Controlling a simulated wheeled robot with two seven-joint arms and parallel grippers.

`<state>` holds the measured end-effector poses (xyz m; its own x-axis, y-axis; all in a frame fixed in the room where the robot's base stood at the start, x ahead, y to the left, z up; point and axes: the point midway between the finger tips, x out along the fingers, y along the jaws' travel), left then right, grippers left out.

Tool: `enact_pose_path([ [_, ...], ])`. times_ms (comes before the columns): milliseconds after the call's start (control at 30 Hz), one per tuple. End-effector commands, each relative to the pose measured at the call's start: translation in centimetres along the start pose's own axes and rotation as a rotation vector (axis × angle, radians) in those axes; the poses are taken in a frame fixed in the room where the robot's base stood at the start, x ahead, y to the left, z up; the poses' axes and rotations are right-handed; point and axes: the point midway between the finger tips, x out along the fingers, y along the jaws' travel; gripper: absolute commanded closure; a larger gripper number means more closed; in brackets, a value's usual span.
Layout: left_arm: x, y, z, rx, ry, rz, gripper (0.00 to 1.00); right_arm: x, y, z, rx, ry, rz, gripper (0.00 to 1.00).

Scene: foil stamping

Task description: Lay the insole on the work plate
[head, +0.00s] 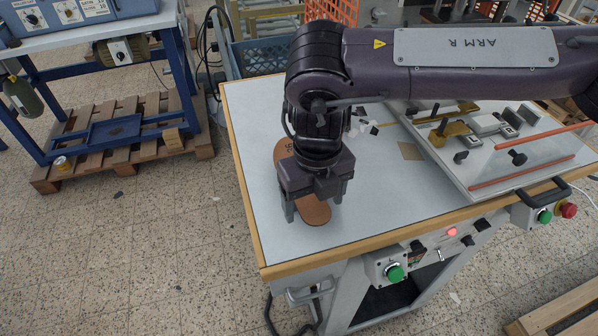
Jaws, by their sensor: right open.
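The brown insole (314,211) lies on the grey table top, partly hidden under my right gripper; its other end shows just left of the wrist. My right gripper (314,207) points down over the insole. Its fingers are apart, one on each side of the insole's near end. I cannot tell whether they touch it. A light grey plate (459,172) with clamps, brass-coloured parts and black knobs sits on the right part of the table; it appears to be the work plate. My right arm hides part of its far side. My left gripper is out of view.
The wood-edged table (262,226) has bare surface around the insole. A small tan square (410,151) and black-and-white pieces (365,127) lie between insole and plate. Orange-red rods (522,171) lie along the plate. A blue crate (262,53) stands behind the table.

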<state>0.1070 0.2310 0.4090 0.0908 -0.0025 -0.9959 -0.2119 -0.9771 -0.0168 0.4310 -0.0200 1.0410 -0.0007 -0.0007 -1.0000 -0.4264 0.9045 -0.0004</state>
Motion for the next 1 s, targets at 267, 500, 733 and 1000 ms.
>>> enact_pose_path([
  [267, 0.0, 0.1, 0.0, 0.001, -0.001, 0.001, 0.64, 0.0, 0.0, 0.0, 0.000, 0.000, 0.000, 0.38],
  [500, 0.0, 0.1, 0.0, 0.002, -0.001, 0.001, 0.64, 0.0, 0.0, 0.0, 0.000, 0.000, 0.000, 0.69],
  [733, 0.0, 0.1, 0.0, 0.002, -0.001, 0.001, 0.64, 0.0, 0.0, 0.0, 0.000, -0.001, 0.000, 0.76],
  [1000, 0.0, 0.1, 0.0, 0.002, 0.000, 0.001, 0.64, -1.6, 0.0, 0.1, 0.000, -0.004, 0.000, 0.76],
])
